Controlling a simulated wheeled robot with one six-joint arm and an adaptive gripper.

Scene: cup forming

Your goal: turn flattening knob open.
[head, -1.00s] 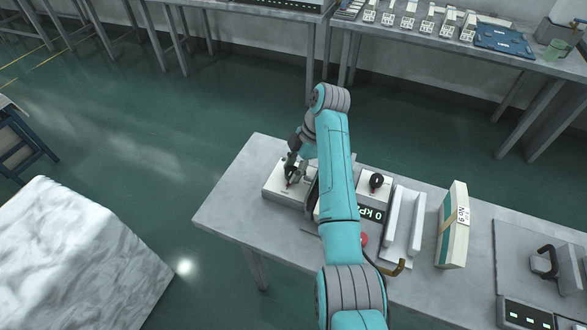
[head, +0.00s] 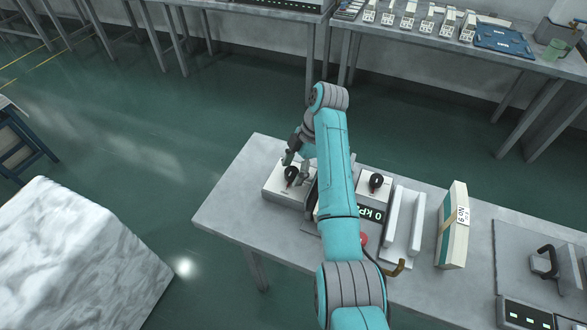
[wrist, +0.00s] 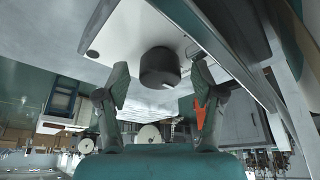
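A round black knob (head: 291,174) sits on the white box (head: 272,190) at the left end of the near bench. A small red mark shows just below it. My gripper (head: 297,167) is just above and around this knob in the head view. In the wrist view the black knob (wrist: 159,68) shows beyond and between the two spread fingers of my gripper (wrist: 160,86), with clear gaps on both sides. The gripper is open and holds nothing. An orange-red piece shows at the right finger. No readable label tells which knob is the flattening one.
A second black knob (head: 376,181) stands on a white box to the right. A display reading 0 kPa (head: 373,214) is partly behind my arm. A white channel-shaped piece (head: 404,225) and a labelled box (head: 454,225) stand further right. The bench's left end is clear.

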